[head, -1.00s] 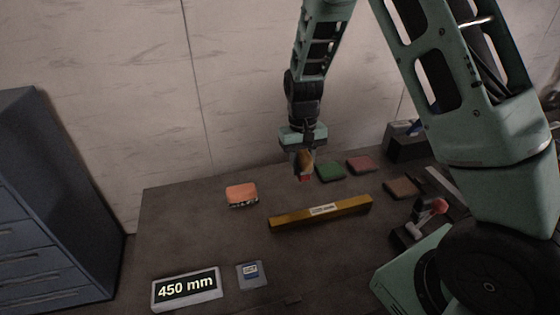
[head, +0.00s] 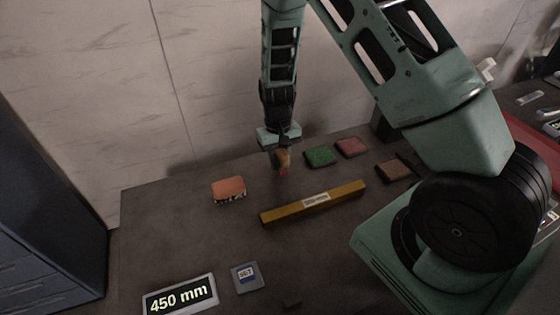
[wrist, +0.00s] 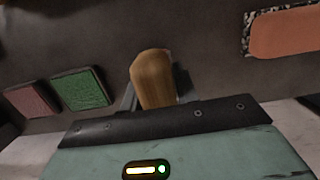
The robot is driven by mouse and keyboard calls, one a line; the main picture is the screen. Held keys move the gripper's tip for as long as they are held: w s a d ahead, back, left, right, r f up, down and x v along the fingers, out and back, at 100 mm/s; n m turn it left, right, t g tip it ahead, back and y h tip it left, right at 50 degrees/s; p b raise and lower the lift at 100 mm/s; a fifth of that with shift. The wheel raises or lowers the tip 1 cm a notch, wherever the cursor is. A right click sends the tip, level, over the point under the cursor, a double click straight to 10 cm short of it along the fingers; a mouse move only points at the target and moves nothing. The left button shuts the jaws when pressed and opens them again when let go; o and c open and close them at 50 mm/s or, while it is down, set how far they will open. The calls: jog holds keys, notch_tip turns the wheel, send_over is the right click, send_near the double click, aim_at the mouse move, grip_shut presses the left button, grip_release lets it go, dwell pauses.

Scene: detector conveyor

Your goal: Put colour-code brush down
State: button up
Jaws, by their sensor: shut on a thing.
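My gripper (head: 281,155) is shut on the colour-code brush (head: 283,169), which hangs down from the jaws over the back part of the dark bench (head: 190,235). The brush has a tan wooden handle and a red lower end. In the wrist view the rounded wooden handle (wrist: 153,78) shows between the jaws, and its red end is hidden. In the head view the brush is left of a green pad (head: 320,156) and right of an orange block (head: 228,189). I cannot tell whether its tip touches the bench.
A pink-red pad (head: 351,147) and a brown pad (head: 394,170) lie right of the green one. A yellow labelled bar (head: 285,209) lies in front of the brush. A "450 mm" display (head: 180,296) and a "SET" tile (head: 246,277) are at the front.

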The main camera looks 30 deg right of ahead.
jog(key=shift+f, duration=0.75)
jog(key=shift+f, duration=0.15)
jog(key=o, duration=1.1)
